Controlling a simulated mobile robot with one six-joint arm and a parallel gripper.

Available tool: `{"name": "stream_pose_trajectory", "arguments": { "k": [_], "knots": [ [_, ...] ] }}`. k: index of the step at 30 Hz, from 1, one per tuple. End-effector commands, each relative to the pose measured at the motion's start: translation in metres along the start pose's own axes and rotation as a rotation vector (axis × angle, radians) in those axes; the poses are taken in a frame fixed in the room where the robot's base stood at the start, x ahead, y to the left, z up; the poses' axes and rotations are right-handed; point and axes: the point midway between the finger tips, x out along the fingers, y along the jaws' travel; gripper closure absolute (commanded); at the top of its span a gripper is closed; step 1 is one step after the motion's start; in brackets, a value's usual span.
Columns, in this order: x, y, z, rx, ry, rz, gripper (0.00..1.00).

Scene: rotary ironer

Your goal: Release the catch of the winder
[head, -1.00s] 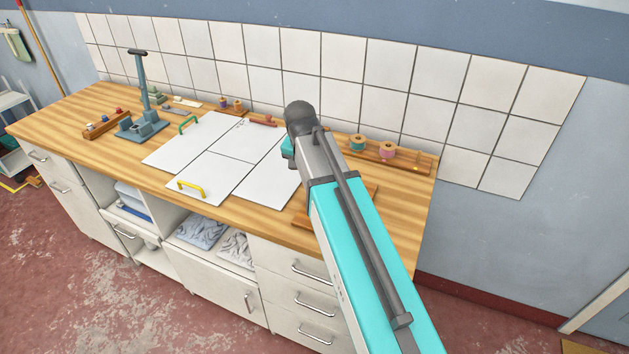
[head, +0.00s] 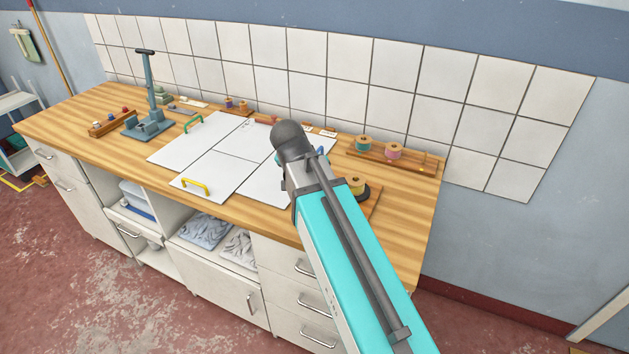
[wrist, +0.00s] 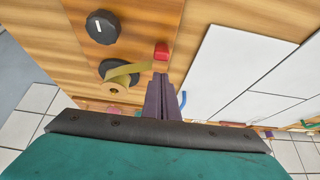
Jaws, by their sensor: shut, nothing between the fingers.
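The winder is a wooden board (wrist: 135,28) on the bench; part of it also shows at the right of my arm in the head view (head: 371,205). In the wrist view it bears a black knob (wrist: 101,26) with a white mark, a roll of yellowish tape (wrist: 117,88) on a black disc, and a small red piece (wrist: 161,50), which looks like the catch. Tape runs from the roll towards the red piece. My gripper (wrist: 160,80) is shut and empty, its purple fingertips just short of the red piece in the picture. I cannot tell whether they touch. My arm hides the gripper in the head view.
White panels (head: 205,172) with green and yellow handles lie left of the winder. A spool rack (head: 375,160) stands behind it, near the tiled wall. A blue-grey stand (head: 150,125) is far left. Bare wood is free at the right end.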

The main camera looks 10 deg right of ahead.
Motion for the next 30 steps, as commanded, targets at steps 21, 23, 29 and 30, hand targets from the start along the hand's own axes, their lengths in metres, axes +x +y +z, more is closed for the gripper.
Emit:
{"name": "stream_pose_trajectory", "arguments": {
  "k": [21,23,29,30],
  "knots": [
    [-0.009,0.000,-0.006,0.001,-0.001,0.000,1.00],
    [-0.009,0.000,-0.007,0.001,-0.001,0.000,1.00],
    [-0.010,0.001,-0.019,0.001,0.000,0.000,1.00],
    [-0.010,0.002,-0.022,0.001,0.000,-0.001,1.00]
  ]
}}
